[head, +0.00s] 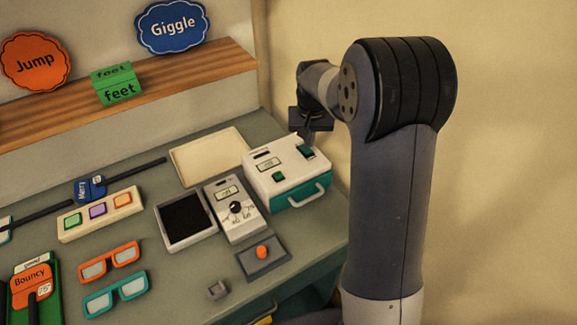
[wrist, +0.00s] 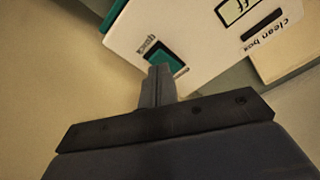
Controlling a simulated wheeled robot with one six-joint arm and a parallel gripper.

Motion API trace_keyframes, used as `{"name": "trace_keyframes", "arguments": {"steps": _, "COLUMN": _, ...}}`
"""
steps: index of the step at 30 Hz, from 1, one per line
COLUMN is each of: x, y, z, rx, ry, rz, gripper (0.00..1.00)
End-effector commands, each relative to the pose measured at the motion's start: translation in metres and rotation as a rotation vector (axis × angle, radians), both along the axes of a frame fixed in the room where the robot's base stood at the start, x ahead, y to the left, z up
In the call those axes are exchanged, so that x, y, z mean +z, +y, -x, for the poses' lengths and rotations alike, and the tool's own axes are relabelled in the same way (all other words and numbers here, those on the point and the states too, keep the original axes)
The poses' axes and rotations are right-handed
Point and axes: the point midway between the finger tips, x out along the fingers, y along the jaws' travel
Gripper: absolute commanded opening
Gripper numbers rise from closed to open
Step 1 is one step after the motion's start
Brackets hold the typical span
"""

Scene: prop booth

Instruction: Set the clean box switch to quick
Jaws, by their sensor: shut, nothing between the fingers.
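The clean box (head: 284,168) has a white top and a teal front with a handle, and stands at the right end of the counter. Its dark green switch (head: 306,151) is near the top's right edge. In the wrist view the switch (wrist: 163,55) sits in a dark slot beside the word "quick" (wrist: 147,43), which reads upside down. The display (wrist: 238,9) is cut off and shows letters like "ff". My gripper (head: 309,136) is shut and empty, just above the switch. Its fingertips (wrist: 160,71) overlap the switch's near end; I cannot tell whether they touch.
A white device with a dial (head: 236,208) stands left of the clean box. A pale tray (head: 209,157) lies behind it, and an orange button on a grey base (head: 262,254) is in front. The wall (head: 500,200) is close on the right.

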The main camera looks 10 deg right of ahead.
Motion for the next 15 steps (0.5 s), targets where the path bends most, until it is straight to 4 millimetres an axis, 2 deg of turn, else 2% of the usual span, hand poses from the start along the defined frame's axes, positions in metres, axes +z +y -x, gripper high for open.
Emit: {"name": "trace_keyframes", "arguments": {"steps": 15, "x": -0.0079, "y": 0.0000, "z": 0.0000, "rx": 0.000, "ry": 0.000, "rz": 0.000, "gripper": 0.00}}
